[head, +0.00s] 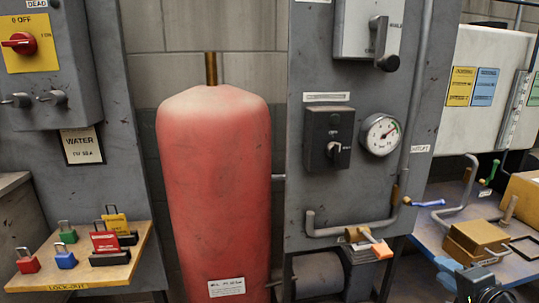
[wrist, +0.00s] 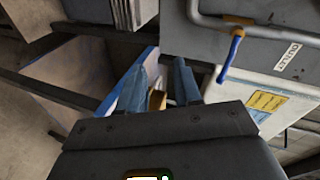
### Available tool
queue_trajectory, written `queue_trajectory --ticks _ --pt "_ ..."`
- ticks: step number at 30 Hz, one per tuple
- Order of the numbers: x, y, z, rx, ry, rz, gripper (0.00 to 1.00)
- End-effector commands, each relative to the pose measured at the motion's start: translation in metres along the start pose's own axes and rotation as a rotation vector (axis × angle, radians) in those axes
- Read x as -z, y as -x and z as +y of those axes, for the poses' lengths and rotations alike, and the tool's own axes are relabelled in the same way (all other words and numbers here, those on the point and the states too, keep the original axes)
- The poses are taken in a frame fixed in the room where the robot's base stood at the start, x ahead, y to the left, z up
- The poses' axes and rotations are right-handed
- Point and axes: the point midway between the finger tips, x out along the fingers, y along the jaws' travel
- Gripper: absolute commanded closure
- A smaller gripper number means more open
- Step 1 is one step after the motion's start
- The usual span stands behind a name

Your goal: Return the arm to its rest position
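My gripper (wrist: 160,72) shows in the wrist view with its two blue-grey fingers spread apart. I see nothing held between them; a small tan shape shows in the gap beyond. In the head view, part of my gripper (head: 446,272) shows at the bottom right edge, in front of the blue bench. Most of my arm is out of view.
The blue bench (head: 424,230) bears a brass-coloured block (head: 476,238). A grey panel with a gauge (head: 380,135) and a blue-handled valve (head: 428,203) stands left of it. A red tank (head: 215,185) and a shelf of padlocks (head: 75,275) stand farther left.

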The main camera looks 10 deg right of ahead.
Motion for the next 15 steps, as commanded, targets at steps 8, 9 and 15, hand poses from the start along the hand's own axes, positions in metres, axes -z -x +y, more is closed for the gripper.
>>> queue_trajectory --ticks 8,9,15 --pt "-0.077 0.077 0.079 -0.092 0.308 0.045 0.67" --pt "-0.086 0.09 0.086 -0.099 0.355 0.049 0.67" --pt "-0.131 0.159 0.111 -0.115 0.583 0.05 0.67"
